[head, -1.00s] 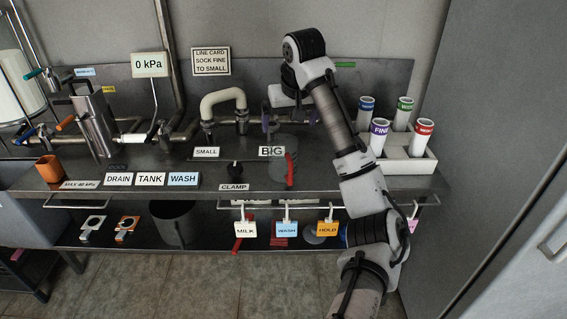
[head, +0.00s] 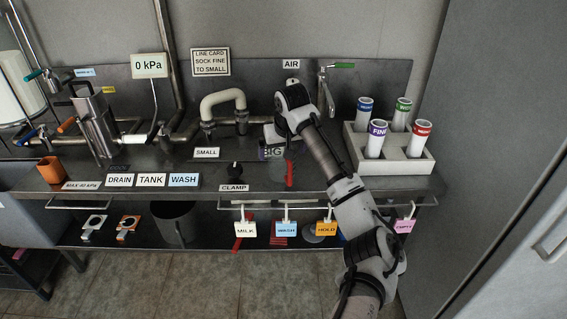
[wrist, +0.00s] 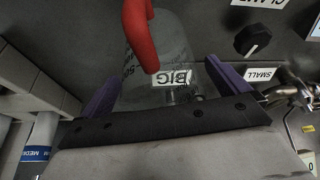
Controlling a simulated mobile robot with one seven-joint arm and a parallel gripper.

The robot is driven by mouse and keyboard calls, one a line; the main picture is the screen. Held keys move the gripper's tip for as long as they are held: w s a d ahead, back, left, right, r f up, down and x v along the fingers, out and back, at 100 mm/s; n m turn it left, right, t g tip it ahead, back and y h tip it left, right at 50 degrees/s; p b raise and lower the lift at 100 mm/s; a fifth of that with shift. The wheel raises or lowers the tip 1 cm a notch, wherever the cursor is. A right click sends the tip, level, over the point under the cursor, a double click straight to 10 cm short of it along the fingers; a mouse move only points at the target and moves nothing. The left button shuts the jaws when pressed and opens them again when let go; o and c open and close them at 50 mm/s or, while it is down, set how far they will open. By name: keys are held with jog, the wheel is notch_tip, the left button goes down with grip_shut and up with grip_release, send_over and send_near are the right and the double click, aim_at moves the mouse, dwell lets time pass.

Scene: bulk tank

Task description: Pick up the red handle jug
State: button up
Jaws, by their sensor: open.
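The red handle jug (head: 277,174) is a clear vessel standing upright on the steel counter, its red handle (head: 290,174) facing the front right. In the wrist view, the clear jug (wrist: 172,42) lies just beyond my gripper (wrist: 164,88), with the red handle (wrist: 139,34) rising at the top. My gripper is open and empty, its purple fingers spread to either side of the jug's near part. I cannot tell whether they touch it. In the head view my arm hides most of the gripper, which is behind the jug.
A BIG sign (wrist: 173,78) shows at the jug, between the fingers. A black clamp knob (head: 235,169) stands left of the jug. A white rack (head: 413,165) with several coloured tubes is at the right. Pipes and a SMALL sign (head: 206,153) are behind left.

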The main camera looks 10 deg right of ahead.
jog(key=c, duration=1)
jog(key=shift+r, duration=0.1)
